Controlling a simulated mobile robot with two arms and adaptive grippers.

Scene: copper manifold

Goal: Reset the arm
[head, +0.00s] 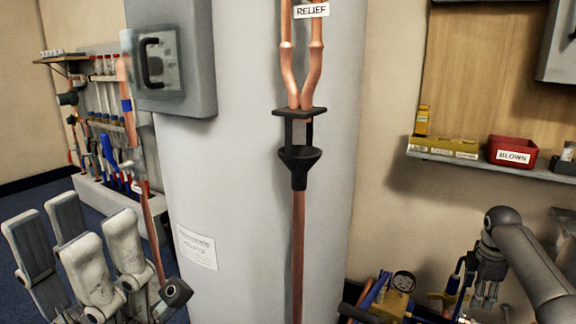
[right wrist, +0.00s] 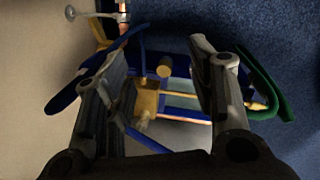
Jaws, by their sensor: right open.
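My left gripper (head: 78,240) is at the lower left of the head view, its grey fingers pointing up and spread apart. I see nothing between them. My right gripper (head: 487,285) hangs at the lower right of the head view, pointing down. In the right wrist view its two fingers (right wrist: 165,60) stand wide apart. A blue-edged tray with brass fittings (right wrist: 150,100) shows beyond and between these fingers, with no visible grip on it.
A large grey tank (head: 240,150) with copper pipes (head: 298,250) and a black funnel (head: 299,160) stands in the middle. A grey box (head: 185,60) is fixed to it. A shelf (head: 480,163) with a red bin (head: 512,150) is at right, a tool rack (head: 105,130) at left.

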